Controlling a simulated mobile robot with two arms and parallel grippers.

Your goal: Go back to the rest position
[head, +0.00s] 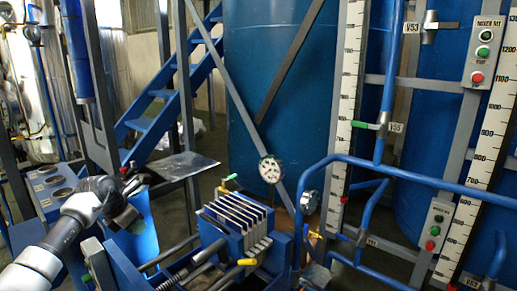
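My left arm comes in from the lower left, and its dark gripper (128,210) is near the blue container and the control box. The fingers are small and dark against the background, so I cannot tell whether they are open or shut, or whether they touch anything. My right gripper is not in the picture.
A blue plate press (238,222) with a yellow-handled valve (247,262) stands close in front. A large blue tank (270,80) and blue stairs (150,125) stand behind. A grey control box (50,190) is at left.

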